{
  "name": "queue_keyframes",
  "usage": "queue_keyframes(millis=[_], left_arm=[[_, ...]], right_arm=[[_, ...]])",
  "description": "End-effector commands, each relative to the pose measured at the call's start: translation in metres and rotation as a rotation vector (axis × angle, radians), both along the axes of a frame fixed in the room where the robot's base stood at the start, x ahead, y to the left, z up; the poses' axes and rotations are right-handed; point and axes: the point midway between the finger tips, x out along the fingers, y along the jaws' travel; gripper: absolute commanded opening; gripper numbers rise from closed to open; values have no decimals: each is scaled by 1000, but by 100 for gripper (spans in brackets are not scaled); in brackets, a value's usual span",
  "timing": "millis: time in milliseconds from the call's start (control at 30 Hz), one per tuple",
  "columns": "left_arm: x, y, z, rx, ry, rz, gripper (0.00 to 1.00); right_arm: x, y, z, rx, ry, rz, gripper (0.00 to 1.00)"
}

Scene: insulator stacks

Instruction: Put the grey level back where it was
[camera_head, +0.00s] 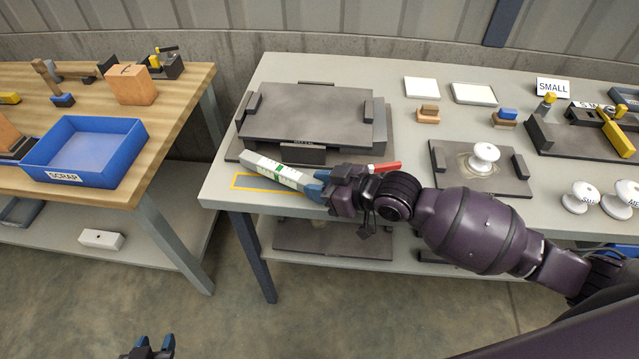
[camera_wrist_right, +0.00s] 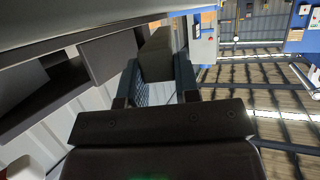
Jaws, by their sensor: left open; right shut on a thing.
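The grey level (camera_head: 272,170) is a pale bar with green markings, above the front left part of the grey table. My right gripper (camera_head: 318,186) is shut on its right end. The level slants across a yellow outline (camera_head: 236,181) on the tabletop, turned relative to it and covering part of it. I cannot tell whether it touches the table. In the right wrist view, my right gripper's fingers (camera_wrist_right: 160,85) show with a dark grey block-like shape between them that I cannot identify. My left gripper (camera_head: 152,345) is open and empty, low over the floor.
A dark plate fixture (camera_head: 310,115) stands just behind the level. A red item (camera_head: 385,167) lies partly behind my right wrist. A dark base with a white insulator (camera_head: 483,157) is further right. A wooden bench with a blue scrap tray (camera_head: 132,160) stands left, across a gap.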

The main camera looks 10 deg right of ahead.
Motion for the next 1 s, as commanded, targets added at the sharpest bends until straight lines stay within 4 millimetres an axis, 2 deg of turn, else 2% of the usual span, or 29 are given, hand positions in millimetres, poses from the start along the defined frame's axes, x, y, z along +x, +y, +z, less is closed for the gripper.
queue_keyframes(millis=[500, 533, 667, 700, 1000], left_arm=[[1, 0, -3, 0, 2, -1, 43], [1, 0, -3, 0, 1, -1, 43], [1, 0, -3, 0, 1, -1, 43], [1, 0, -3, 0, 1, -1, 43], [1, 0, -1, 0, -1, -1, 43]], right_arm=[[0, 0, -10, 1, -1, 0, 0], [0, 0, -11, -1, 1, 0, 33], [0, 0, -11, -1, 1, 0, 52], [0, 0, -11, -1, 1, 0, 55], [0, 0, -8, 0, 0, 0, 55]])
